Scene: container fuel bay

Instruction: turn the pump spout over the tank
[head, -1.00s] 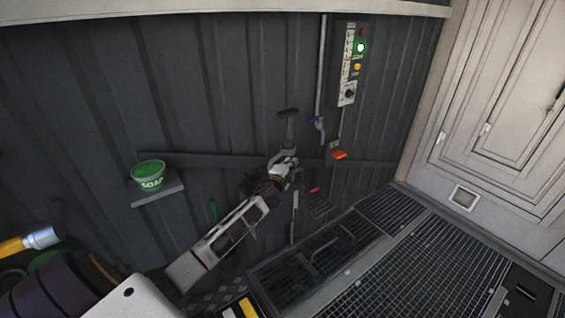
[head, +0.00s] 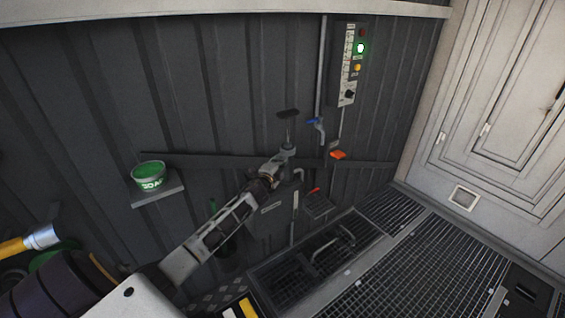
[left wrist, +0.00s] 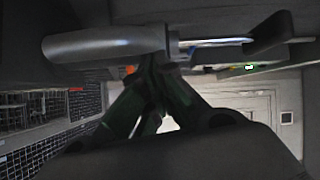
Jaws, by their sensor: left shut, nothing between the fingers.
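The hand pump (head: 287,152) stands against the dark corrugated wall, with a T-shaped handle (head: 289,114) on a thin rod. A short bent grey spout (head: 299,172) shows on its right side. Below it is a dark grey body with a pale label (head: 271,207), perhaps the tank; my arm partly covers it. My left gripper (head: 274,170) is shut and empty, just left of the pump. In the left wrist view the pump barrel (left wrist: 105,44) lies across the top, beyond my closed fingers (left wrist: 152,70); contact cannot be told. My right gripper is not in view.
A control panel (head: 349,65) with a green light, a blue-handled valve (head: 316,124) and an orange item (head: 338,155) are right of the pump. A soap tub (head: 148,175) stands on a shelf (head: 158,195) at left. Grating (head: 390,262) covers the floor at right.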

